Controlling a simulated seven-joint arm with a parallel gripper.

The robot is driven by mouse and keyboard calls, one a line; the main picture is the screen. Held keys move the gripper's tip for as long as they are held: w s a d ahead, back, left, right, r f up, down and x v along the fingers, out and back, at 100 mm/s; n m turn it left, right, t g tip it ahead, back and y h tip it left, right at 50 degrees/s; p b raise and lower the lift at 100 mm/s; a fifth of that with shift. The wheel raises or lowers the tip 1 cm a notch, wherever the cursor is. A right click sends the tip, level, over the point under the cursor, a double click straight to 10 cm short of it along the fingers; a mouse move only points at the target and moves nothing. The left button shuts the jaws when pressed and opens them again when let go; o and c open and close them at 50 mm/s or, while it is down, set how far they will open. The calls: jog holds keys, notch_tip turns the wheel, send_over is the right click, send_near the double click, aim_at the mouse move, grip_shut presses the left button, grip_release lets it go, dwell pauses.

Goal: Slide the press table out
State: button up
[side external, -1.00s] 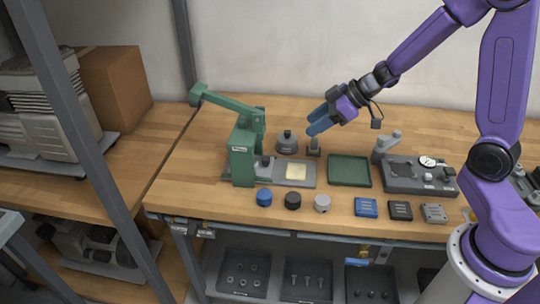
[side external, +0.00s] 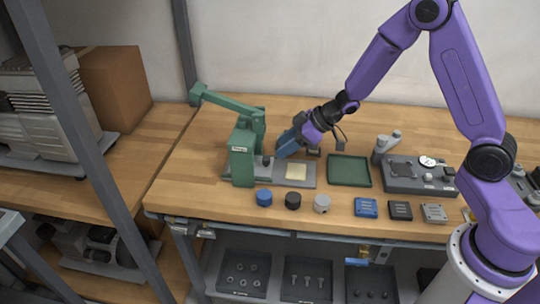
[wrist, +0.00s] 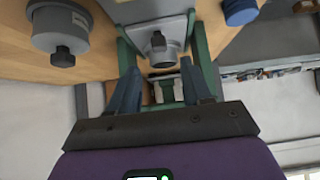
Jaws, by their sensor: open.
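The green press (side external: 242,160) stands at the left of the bench, its lever raised to the upper left. Its press table (side external: 308,180) is a flat grey plate at the press's right, with a cream pad (side external: 296,172) on it. My gripper (side external: 282,150) is open with blue fingers, low behind the plate and just right of the press. In the wrist view my gripper (wrist: 160,75) has its fingers apart, with a dark-knobbed grey part (wrist: 162,52) and green press parts beyond and between them. I cannot tell whether the fingers touch anything.
A grey knobbed cylinder (wrist: 60,28) lies close to my gripper in the wrist view. A green tray (side external: 349,170) and a grey fixture (side external: 418,178) stand to the right. Blue, black and grey caps (side external: 293,201) line the front edge.

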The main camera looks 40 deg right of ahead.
aim_at(266, 158)
jog(key=shift+x, duration=3.3)
